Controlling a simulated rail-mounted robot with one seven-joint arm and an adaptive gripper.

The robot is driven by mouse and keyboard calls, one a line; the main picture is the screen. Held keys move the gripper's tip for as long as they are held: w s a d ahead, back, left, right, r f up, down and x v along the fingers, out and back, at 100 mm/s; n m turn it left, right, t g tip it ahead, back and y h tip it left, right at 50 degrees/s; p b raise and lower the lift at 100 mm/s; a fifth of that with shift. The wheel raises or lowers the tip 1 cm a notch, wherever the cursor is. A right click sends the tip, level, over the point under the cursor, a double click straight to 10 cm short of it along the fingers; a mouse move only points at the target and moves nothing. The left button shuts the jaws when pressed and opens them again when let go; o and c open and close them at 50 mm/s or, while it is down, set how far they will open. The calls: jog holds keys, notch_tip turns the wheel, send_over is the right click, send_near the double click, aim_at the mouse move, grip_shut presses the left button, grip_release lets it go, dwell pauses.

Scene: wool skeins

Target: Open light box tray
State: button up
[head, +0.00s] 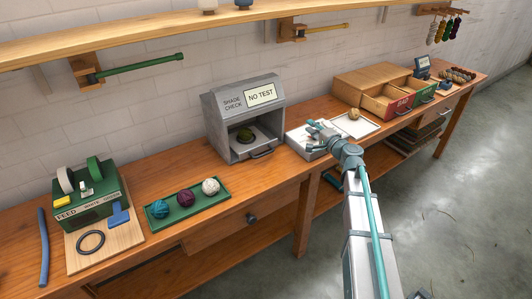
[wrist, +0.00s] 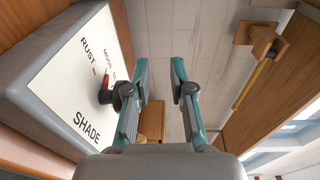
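The grey light box (head: 220,105), labelled SHADE CHECK with a NO TEST display, stands on the bench against the wall. Its tray (head: 258,140) sits inside the lower opening with a green ball on it; a dark bar handle (head: 262,154) shows at the front. The tray looks pushed in. My gripper (head: 313,128) is to the right of the light box, over a white-topped control box (head: 298,139). In the wrist view my gripper (wrist: 160,62) is open, with nothing between its fingers. A black knob (wrist: 122,97) with a red pointer is beside the left finger; contact cannot be told.
A green tray (head: 183,222) with three wool balls lies front left of the light box. A white pad (head: 356,126) with a tan ball and wooden drawers (head: 372,85) stand to the right. A shelf (head: 150,35) with brackets runs above. Bench before the light box is clear.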

jog(key=s+a+n+g+y, duration=0.1)
jog(key=s+a+n+y, duration=0.1)
jog(key=a, duration=0.2)
jog(key=n+g+y, duration=0.3)
jog(key=g, duration=0.3)
send_near(264, 155)
jog(key=x, duration=0.3)
jog(key=p+x, duration=0.1)
jog(key=x, duration=0.6)
jog(key=shift+w+f, duration=0.15)
jog(key=shift+w, duration=0.2)
grip_shut()
